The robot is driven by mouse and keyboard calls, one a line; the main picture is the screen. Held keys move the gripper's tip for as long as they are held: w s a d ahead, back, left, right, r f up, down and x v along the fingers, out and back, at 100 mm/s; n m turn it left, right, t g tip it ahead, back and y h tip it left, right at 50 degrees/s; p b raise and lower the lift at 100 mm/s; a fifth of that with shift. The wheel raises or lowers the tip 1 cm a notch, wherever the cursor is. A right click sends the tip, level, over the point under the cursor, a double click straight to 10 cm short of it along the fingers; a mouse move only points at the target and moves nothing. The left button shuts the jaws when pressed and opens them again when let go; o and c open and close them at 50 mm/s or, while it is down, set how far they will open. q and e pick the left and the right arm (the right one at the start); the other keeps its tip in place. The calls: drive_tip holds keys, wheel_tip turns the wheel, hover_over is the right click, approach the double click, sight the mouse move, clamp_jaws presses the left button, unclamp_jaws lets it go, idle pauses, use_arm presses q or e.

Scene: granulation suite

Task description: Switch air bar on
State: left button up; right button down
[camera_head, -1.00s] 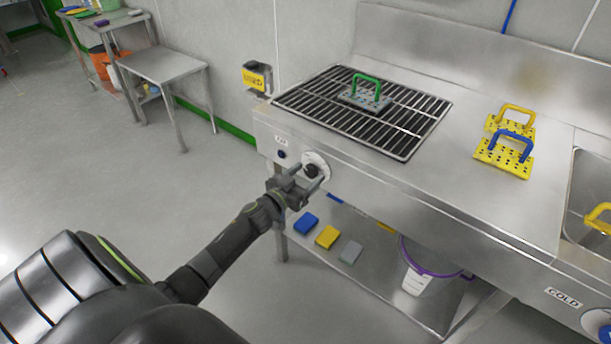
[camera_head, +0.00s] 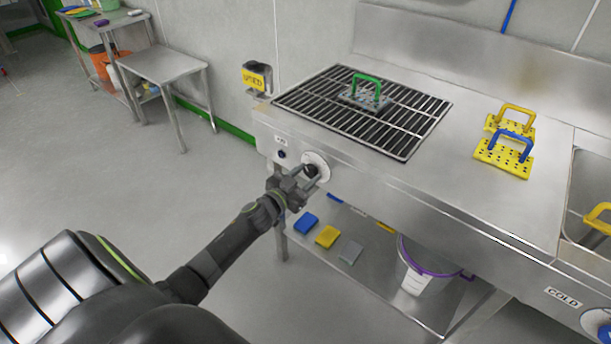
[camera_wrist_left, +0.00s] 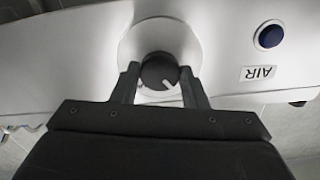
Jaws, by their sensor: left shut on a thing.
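The black air knob (camera_head: 311,171) sits on a round white dial plate (camera_head: 322,164) on the front panel of the steel bench, below the grate. In the left wrist view the knob (camera_wrist_left: 159,72) has a pale pointer mark that slants toward its lower right. My left gripper (camera_head: 306,178) is at the knob, with one finger on each side of it. The fingers (camera_wrist_left: 159,82) are shut on it. An AIR label (camera_wrist_left: 262,73) and a dark blue round button (camera_wrist_left: 270,36) are beside the dial. My right gripper is not in view.
A black grate (camera_head: 420,118) on the bench top carries a grey perforated block with a green handle (camera_head: 366,92). Yellow perforated blocks (camera_head: 503,157) stand to the right. A yellow USED bin (camera_head: 256,78) hangs at the left. A lower shelf (camera_head: 375,262) holds coloured pads and a white bucket (camera_head: 417,272).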

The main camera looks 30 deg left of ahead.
use_arm(q)
drive_tip(key=m, duration=0.3)
drive_tip(key=shift+m, duration=0.3)
drive_tip(key=m, duration=0.3)
drive_tip(key=shift+m, duration=0.3)
drive_tip(key=m+b, duration=0.1)
drive_tip(key=m, duration=0.3)
drive_tip(key=shift+f+m, duration=0.1)
drive_tip(key=shift+m, duration=2)
drive_tip(key=o, duration=1)
drive_tip(key=shift+c, duration=0.2)
